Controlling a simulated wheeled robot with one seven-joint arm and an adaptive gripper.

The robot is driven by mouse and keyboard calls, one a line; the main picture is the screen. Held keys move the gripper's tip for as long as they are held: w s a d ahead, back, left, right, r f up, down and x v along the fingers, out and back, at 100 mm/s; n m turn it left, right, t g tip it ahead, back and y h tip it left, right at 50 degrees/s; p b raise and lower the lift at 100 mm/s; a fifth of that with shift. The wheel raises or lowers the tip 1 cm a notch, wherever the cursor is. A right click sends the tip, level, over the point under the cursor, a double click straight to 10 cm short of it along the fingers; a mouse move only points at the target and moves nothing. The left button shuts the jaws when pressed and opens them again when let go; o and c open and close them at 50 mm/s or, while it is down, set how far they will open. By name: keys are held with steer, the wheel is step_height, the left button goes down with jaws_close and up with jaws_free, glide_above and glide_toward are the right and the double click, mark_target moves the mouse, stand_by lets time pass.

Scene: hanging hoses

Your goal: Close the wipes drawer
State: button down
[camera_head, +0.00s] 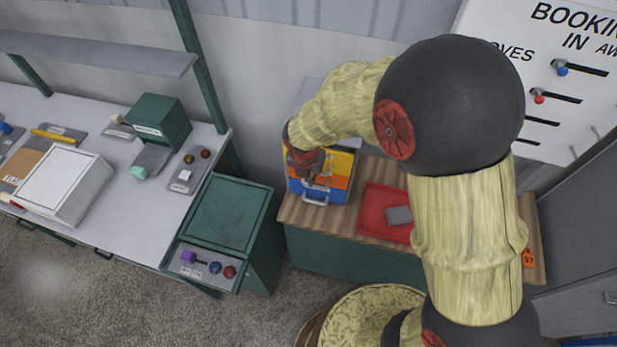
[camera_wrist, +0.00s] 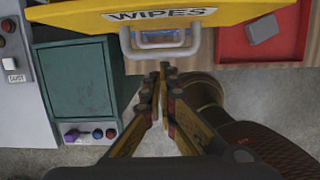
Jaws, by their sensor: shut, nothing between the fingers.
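The drawer unit (camera_head: 343,170) stands on a wood-topped bench, with yellow, orange and blue fronts. Its upper part is partly hidden behind my arm. In the wrist view the yellow wipes drawer (camera_wrist: 90,17) fills the top, with a white "WIPES" label and a grey handle (camera_wrist: 194,42). How far the drawer stands out is hard to tell. My gripper (camera_wrist: 162,72) is shut and empty, its fingertips just below the handle in the picture. Whether they touch the handle I cannot tell. In the head view my gripper (camera_head: 312,182) is in front of the unit's left part.
A red tray (camera_head: 371,214) with a grey block (camera_head: 398,215) is right of the drawer unit. A green cabinet (camera_head: 228,215) stands to the left, beside a white workbench (camera_head: 108,222) with boxes. A board with sliders (camera_head: 570,45) is at upper right.

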steer(key=shift+w+d+p, duration=0.2)
steer(key=shift+w+p, duration=0.25)
steer(key=shift+w, duration=0.15)
steer(key=shift+w+d+p, duration=0.2)
steer(key=shift+w+p, duration=0.2)
steer(key=shift+w, duration=0.2)
